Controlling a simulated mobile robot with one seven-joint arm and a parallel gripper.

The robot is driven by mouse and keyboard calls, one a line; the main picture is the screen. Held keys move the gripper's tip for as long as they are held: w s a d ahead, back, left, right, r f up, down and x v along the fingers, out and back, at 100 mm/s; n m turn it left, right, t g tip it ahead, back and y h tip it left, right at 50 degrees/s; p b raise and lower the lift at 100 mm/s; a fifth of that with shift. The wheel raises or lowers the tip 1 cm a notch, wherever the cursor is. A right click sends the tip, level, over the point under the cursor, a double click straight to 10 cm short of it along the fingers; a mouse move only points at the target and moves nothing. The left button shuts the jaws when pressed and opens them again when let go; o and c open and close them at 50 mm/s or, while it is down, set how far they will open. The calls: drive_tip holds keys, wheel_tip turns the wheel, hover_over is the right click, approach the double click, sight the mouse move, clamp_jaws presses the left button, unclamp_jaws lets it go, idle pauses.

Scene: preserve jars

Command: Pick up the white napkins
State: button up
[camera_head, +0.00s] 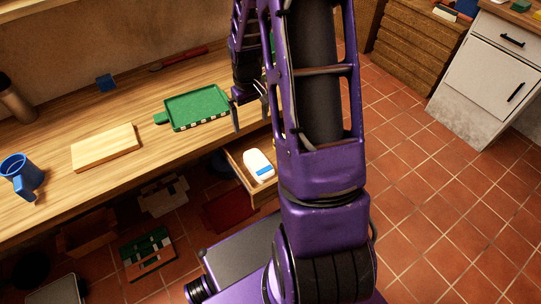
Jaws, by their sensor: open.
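A white pack with a blue band (258,164), which looks like the white napkins, lies in an open wooden drawer (239,171) below the counter's front edge. My gripper (250,113) is open, its fingers pointing down. In the picture it is above the drawer and just right of the green tray. Nothing shows between the fingers. My purple arm hides part of the gripper and the drawer's right side.
Items lie below the counter. The tiled floor (430,210) at right is clear before a white cabinet (490,80).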

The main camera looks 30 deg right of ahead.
drive_tip(key=b, duration=0.1)
hover_over(256, 158)
wheel_tip(256, 158, down, 12)
drive_tip(key=shift+w+a+f, duration=0.1)
drive_tip(key=shift+w+f, duration=0.05)
drive_tip(key=shift+f, duration=0.05)
drive_tip(key=shift+f+b, duration=0.35)
drive_tip(key=shift+f, duration=2.55)
drive_tip(key=shift+r, duration=0.1)
drive_tip(key=c, duration=1.2)
